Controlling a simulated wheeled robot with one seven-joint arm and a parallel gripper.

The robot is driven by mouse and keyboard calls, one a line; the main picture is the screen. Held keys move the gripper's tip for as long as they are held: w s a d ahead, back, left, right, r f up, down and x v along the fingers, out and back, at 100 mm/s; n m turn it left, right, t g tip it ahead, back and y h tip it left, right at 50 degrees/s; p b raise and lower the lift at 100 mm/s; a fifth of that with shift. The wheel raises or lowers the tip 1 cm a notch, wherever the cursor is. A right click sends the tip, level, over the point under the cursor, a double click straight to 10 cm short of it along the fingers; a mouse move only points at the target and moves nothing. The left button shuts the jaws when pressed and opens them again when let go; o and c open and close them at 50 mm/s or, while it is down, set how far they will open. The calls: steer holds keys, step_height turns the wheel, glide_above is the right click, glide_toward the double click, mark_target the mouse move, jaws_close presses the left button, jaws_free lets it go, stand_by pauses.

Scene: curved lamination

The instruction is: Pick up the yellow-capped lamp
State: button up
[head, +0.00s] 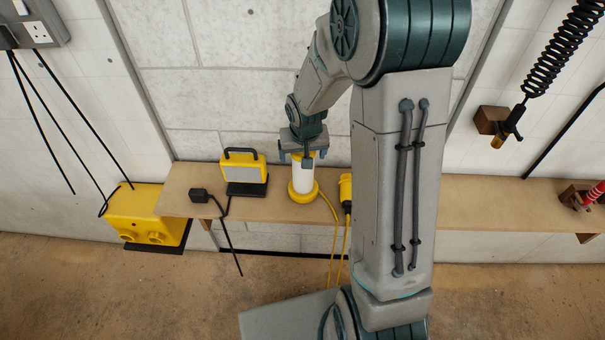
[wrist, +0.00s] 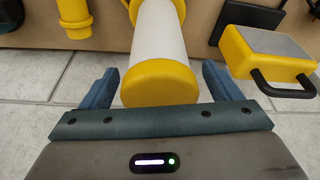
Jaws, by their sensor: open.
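The yellow-capped lamp (head: 303,176) stands upright on the wooden shelf, with a white body, a yellow base and a yellow cap. My gripper (head: 303,158) is above it at its top, fingers pointing down. In the wrist view the lamp's yellow cap (wrist: 158,83) sits between the two blue fingers of my gripper (wrist: 160,88). The fingers are open, with a visible gap on each side of the cap. In the head view my gripper hides part of the cap.
A yellow work light with a black handle (head: 243,168) stands left of the lamp. A yellow connector (head: 346,188) with a cable is close on its right. A yellow box (head: 146,212) is at the left.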

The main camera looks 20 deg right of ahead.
steer(key=c, duration=1.4)
jaws_close()
steer(key=shift+r, duration=0.15)
